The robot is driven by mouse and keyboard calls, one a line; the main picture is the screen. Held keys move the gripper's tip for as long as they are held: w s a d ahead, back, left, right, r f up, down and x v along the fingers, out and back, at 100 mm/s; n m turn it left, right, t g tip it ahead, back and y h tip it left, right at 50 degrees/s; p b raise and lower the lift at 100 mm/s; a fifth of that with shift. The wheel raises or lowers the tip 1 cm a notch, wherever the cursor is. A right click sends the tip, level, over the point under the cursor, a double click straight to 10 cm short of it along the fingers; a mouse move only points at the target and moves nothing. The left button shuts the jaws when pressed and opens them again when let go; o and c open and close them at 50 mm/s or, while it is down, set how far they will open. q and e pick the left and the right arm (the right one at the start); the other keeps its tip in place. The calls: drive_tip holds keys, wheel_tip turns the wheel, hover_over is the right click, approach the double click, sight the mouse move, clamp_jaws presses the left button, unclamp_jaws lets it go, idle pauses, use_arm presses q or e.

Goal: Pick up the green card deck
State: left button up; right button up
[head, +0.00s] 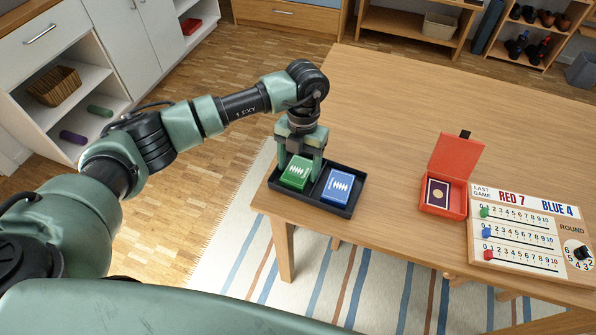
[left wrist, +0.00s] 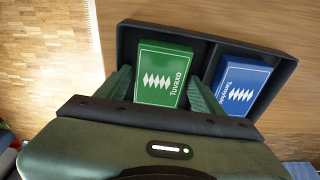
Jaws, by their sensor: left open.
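The green card deck (head: 297,173) lies in the left compartment of a black tray (head: 343,211) at the table's left front corner. It also shows in the left wrist view (left wrist: 164,75), with white print on its face. My left gripper (head: 302,163) is over the tray, pointing down, with its fingers on either side of the green deck. The left gripper is open, and the wrist view shows a finger on each side of the deck (left wrist: 160,92). I cannot tell whether the fingers touch it. My right gripper is not in view.
A blue card deck (head: 338,187) lies in the tray's right compartment, close to my right-hand finger. An open red box (head: 444,207) with a dark card and a scoreboard (head: 530,228) stand to the right. The table's middle and back are clear.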

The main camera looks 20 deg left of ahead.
use_arm(q)
drive_tip(key=c, duration=1.2)
drive_tip(key=shift+r, duration=0.1)
